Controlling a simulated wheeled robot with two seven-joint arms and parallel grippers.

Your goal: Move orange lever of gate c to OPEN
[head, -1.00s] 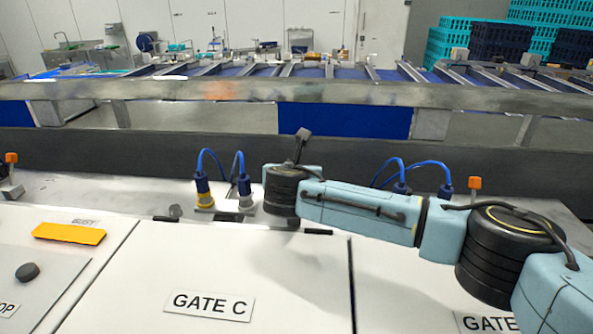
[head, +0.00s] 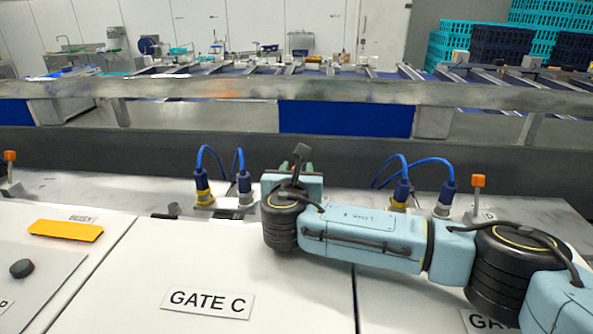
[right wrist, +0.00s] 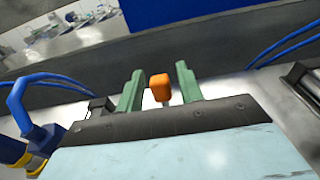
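The right wrist view shows an orange lever knob (right wrist: 160,87) between the two green fingers of my right gripper (right wrist: 160,86). The fingers are apart, with a gap on each side of the knob. In the head view my right gripper (head: 297,166) is mostly hidden behind my own arm, beyond the panel with the GATE C label (head: 207,303). My left gripper is not in view.
Other orange levers stand at the far left (head: 10,160) and at the right (head: 479,182). Blue cables with plugs (head: 203,187) rise on the left of my right gripper, and more plugs (head: 447,190) on its right. A dark beam (head: 100,150) runs behind.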

